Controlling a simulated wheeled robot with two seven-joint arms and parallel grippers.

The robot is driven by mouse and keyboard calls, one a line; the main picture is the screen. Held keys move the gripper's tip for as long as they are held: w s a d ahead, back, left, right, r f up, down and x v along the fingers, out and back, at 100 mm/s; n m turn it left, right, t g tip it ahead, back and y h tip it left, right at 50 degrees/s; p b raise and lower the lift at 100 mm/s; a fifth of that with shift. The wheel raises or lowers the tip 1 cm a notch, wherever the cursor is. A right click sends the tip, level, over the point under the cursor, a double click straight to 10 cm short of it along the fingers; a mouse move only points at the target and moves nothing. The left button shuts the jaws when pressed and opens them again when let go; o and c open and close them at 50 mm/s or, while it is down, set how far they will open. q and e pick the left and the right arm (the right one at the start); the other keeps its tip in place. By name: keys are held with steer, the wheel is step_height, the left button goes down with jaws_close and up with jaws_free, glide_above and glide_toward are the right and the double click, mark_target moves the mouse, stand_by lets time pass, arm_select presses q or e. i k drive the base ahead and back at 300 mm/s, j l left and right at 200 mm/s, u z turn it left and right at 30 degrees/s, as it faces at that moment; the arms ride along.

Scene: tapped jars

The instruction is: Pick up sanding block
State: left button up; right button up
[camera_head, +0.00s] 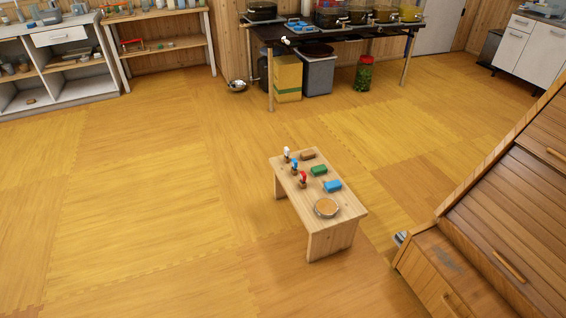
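A small wooden bench (336,235) stands alone on the floor, right of the middle of the view. Three small blocks lie along the right side of its top: a brown block (308,155) at the far end, a green block (319,170) and a blue block (332,186). I cannot tell for sure which of them is the sanding block. Neither of my grippers is in view.
Three small figures, white (287,154), blue (294,167) and red (303,179), and a round tan-topped piece (326,207) share the bench top. A slatted wooden cabinet (520,215) fills the right. A dark table (345,45) stands behind. The floor left is open.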

mark_target(308, 154)
steer(key=i+j+z, duration=0.25)
steer(key=i, duration=0.2)
steer(key=i+z, duration=0.1)
steer(key=z, duration=0.85)
steer(key=i+j+z, duration=0.15)
steer(key=j+z, duration=0.3)
steer(key=j, duration=0.15)
steer(key=j+z, duration=0.95)
steer(key=j, duration=0.25)
